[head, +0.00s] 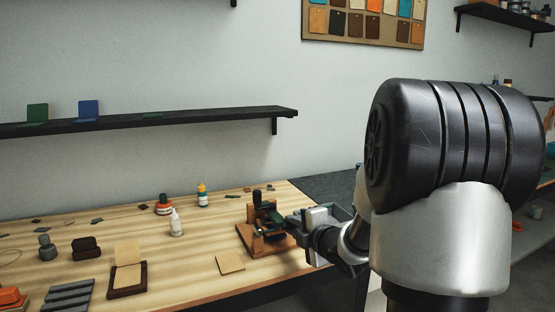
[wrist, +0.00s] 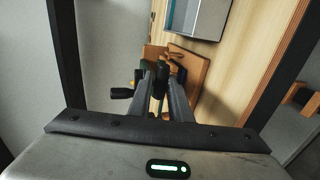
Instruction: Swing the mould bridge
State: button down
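The stamping press (head: 266,238) stands near the right end of the workbench, with a wooden base, green parts and a dark upright handle. In the wrist view its wooden base (wrist: 190,70) shows beyond the fingers. My gripper (head: 291,222) is at the right side of the press, coming in from the right. In the wrist view my gripper's fingers (wrist: 160,80) are close together around or just in front of a black knob (wrist: 160,72). I cannot tell if they touch it. Another black handle (wrist: 121,93) sticks out to the left. The mould bridge cannot be clearly told apart from the rest of the press.
A square tan piece (head: 230,262) lies on the bench left of the press. A grey tray (head: 337,221) is beside my gripper. A black shelf (head: 200,118) hangs above.

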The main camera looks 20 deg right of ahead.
jog(key=shift+w+r+p, duration=0.15)
jog(key=shift+r+p, duration=0.55)
jog(key=shift+r, duration=0.4)
jog(key=shift+w+r+p, duration=0.1)
jog(key=shift+r+p, duration=0.55)
jog(key=shift+r, duration=0.55)
jog(key=shift+w+r, duration=0.1)
jog(key=shift+r, duration=0.15)
jog(key=r+p, duration=0.1)
jog(key=w+r+p, duration=0.1)
jog(key=r, duration=0.1)
jog(key=shift+w+r+p, duration=0.1)
jog(key=shift+w+p, duration=0.05)
jog(key=shift+p, duration=0.15)
jog(key=shift+w+r, duration=0.1)
jog(key=shift+r, duration=0.1)
jog(key=shift+w+r+p, duration=0.55)
jog(key=shift+w+r, duration=0.05)
jog(key=shift+r, duration=0.2)
jog(key=shift+w+r+p, duration=0.55)
jog(key=shift+w+r, duration=0.05)
jog(key=shift+r, duration=0.2)
